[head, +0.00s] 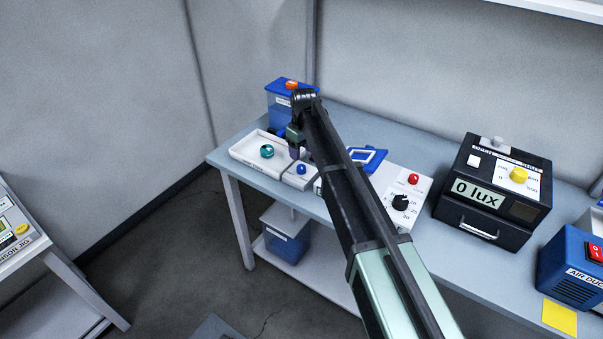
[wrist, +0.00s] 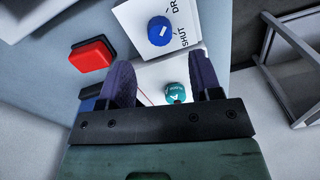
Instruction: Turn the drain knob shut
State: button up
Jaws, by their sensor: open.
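The drain knob (head: 301,169) is a small blue knob on a white box (head: 309,181) at the front edge of the bench. In the wrist view the blue knob (wrist: 160,31) has a small white mark and sits beside the printed word SHUT and a partly cut-off "DR" label. The mark's exact setting is hard to read. My gripper (head: 294,150) is just above and behind the knob, apart from it. In the wrist view its two dark fingers (wrist: 164,74) are spread with nothing held; the knob lies beyond their tips.
A white tray (head: 243,151) holding a teal ball (head: 267,151) is left of the knob. A blue container (head: 279,108) with an orange top piece stands behind. A red block (wrist: 92,54) shows left of the fingers. A black-dial panel (head: 413,183) and lux meter (head: 487,186) stand right.

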aim_at(301, 166)
notch_tip(301, 166, down, 7)
jog(key=b, duration=0.5)
jog(key=shift+s+a+r, duration=0.1)
jog(key=shift+r, duration=0.15)
jog(key=c, duration=0.9)
jog(key=shift+c, duration=0.2)
